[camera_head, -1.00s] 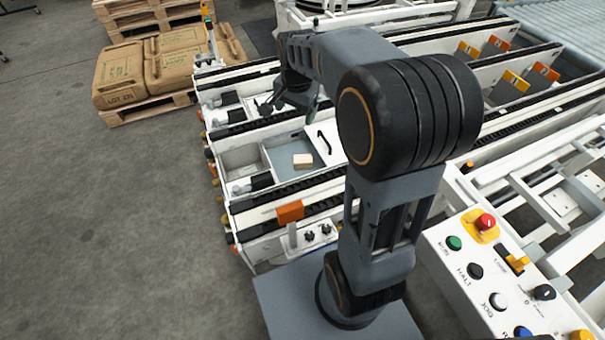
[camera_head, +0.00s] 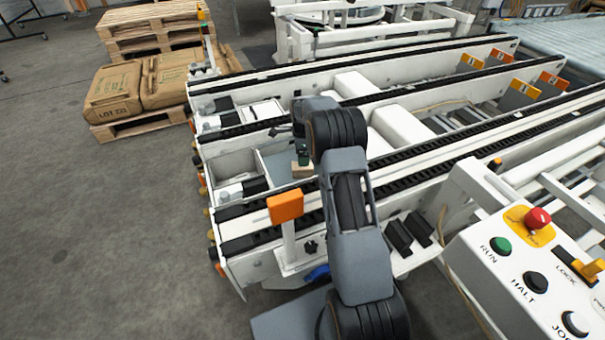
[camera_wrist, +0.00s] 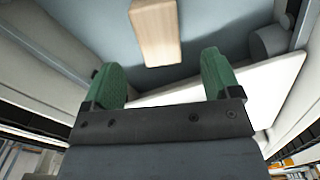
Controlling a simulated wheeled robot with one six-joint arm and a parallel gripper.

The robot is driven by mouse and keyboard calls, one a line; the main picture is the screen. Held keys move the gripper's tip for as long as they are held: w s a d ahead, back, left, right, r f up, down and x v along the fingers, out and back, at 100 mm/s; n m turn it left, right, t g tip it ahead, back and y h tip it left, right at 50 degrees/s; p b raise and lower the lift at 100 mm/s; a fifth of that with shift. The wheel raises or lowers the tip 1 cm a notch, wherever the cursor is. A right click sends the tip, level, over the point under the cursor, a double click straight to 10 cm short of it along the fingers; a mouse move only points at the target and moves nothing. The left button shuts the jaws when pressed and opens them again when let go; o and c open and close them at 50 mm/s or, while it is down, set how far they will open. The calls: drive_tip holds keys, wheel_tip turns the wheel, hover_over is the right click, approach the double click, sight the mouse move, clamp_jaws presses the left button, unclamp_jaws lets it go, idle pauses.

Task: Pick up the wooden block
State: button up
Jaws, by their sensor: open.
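The wooden block (camera_head: 302,170) is light tan and lies in a grey-blue tray (camera_head: 272,160) within the white conveyor frame. In the wrist view the block (camera_wrist: 155,32) is at the top, just beyond the fingertips and near the line midway between them. My gripper (camera_wrist: 163,70) is open, with its two green fingers apart and nothing between them. In the head view my gripper (camera_head: 303,155) is over the tray, close to the block. My arm hides part of the tray and part of the block there.
A white panel (camera_wrist: 220,85) lies beneath the fingers in the wrist view. White rails with black strips (camera_head: 245,215) run along both sides of the tray. An orange box on a post (camera_head: 285,207) stands beside my arm. A control panel (camera_head: 520,270) is at lower right.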

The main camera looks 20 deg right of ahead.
sight(302, 169)
drive_tip(key=shift+f+b, duration=1.75)
drive_tip(key=shift+f, duration=2.6)
drive_tip(key=shift+r, duration=0.1)
drive_tip(key=c, duration=1.1)
